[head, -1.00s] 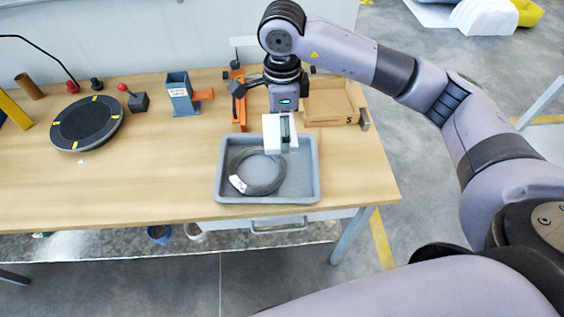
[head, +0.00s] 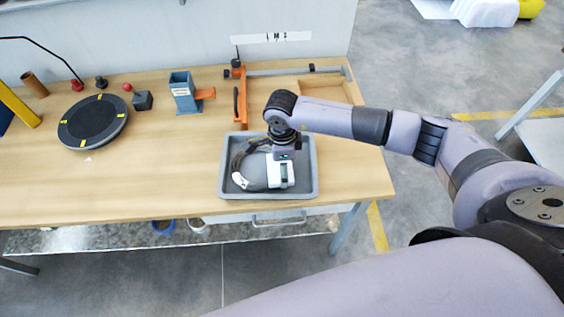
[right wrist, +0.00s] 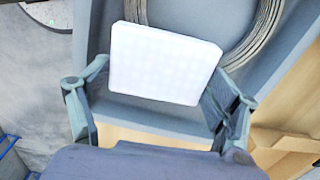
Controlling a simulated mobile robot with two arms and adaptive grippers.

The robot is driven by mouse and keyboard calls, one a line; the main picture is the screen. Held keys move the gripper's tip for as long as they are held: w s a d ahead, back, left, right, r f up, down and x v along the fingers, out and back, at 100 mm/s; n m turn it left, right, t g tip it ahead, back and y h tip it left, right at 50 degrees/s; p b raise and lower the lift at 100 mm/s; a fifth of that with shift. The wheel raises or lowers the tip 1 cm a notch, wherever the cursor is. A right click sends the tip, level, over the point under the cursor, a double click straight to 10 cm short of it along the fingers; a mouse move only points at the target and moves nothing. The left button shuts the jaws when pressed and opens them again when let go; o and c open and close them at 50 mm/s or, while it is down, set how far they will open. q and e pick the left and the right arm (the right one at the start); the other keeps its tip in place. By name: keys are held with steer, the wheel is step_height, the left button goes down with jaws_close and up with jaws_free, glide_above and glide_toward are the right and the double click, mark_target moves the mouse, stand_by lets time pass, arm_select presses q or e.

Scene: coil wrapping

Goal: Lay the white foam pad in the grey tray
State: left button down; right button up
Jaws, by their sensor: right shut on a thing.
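My right gripper (head: 285,170) is shut on the white foam pad (head: 274,181) and holds it low inside the grey tray (head: 262,194), right of the tray's middle. In the right wrist view the pad (right wrist: 165,62) shows as a flat white square between the fingers. A grey wire coil (head: 237,162) with a white tag lies in the tray. The pad and gripper cover the coil's right part in the head view. I cannot tell whether the pad touches the coil or the tray floor. My left gripper is not in view.
A black round turntable (head: 93,122) stands at the left of the wooden table (head: 150,190). A blue-grey holder (head: 182,95) and an orange tool (head: 240,100) stand behind the tray. The table left of the tray is clear.

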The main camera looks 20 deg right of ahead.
steer(key=shift+f, duration=0.15)
steer(key=o, duration=0.7)
